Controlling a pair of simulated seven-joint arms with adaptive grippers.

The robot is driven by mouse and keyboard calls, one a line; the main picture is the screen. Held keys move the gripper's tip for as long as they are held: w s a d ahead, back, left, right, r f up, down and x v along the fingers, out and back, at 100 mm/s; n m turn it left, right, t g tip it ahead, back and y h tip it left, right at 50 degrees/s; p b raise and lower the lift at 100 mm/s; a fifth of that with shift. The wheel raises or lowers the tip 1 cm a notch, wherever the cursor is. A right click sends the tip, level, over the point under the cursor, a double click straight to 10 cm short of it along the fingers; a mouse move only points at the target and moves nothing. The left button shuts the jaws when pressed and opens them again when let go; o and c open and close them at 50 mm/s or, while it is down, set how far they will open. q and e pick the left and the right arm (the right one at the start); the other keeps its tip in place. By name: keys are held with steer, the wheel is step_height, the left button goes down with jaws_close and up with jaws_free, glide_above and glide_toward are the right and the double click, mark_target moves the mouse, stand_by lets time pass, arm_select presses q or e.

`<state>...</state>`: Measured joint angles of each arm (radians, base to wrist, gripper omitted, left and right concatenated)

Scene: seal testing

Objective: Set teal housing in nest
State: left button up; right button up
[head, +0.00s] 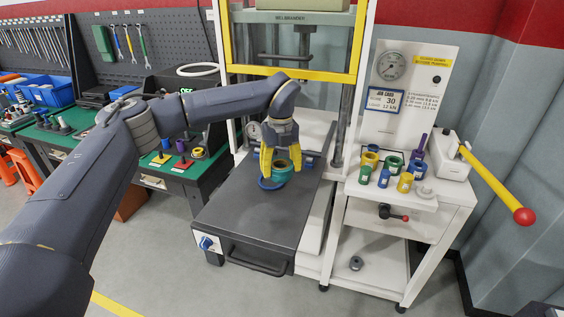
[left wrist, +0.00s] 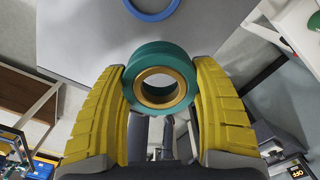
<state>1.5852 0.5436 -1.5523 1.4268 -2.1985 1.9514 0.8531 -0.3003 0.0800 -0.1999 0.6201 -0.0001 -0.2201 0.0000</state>
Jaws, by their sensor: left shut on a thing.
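The teal housing (head: 283,169) is a short thick ring with a brass-coloured inner bore. My left gripper (head: 281,162) is shut on it, with its yellow fingers on opposite sides. In the left wrist view the housing (left wrist: 144,61) sits between the fingertips (left wrist: 160,82). A blue ring (head: 268,185), which looks like the nest, lies on the dark press table. In the left wrist view the blue ring (left wrist: 152,17) shows apart from the housing. The head view does not show the height of the housing above the table clearly. My right gripper is not in view.
The dark table (head: 240,216) is clear in front of the blue ring. The press's yellow guard (head: 290,72) and posts stand behind. A white cart (head: 397,202) at the right holds several coloured rings and a red-knobbed lever (head: 524,216). A green bench (head: 185,170) stands at the left.

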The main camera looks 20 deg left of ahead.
mark_target(272, 182)
arm_select(q)
steer(key=w+a+f+n, duration=0.1)
steer(key=w, duration=0.1)
steer(key=w+a+f, duration=0.1)
steer(key=w+a, duration=0.1)
steer(key=w+a+f+n, duration=0.1)
steer(key=w+a, duration=0.1)
steer(key=shift+w+f+n, duration=0.2)
steer(key=shift+n, duration=0.1)
steer(key=shift+w+a, duration=0.2)
steer(key=shift+w, duration=0.2)
steer(key=shift+f, duration=1.75)
steer(key=shift+f, duration=0.2)
steer(key=shift+f, duration=0.55)
steer(key=shift+f, duration=0.3)
steer(key=o, duration=1.1)
steer(key=shift+c, duration=0.2)
steer(key=o, duration=0.6)
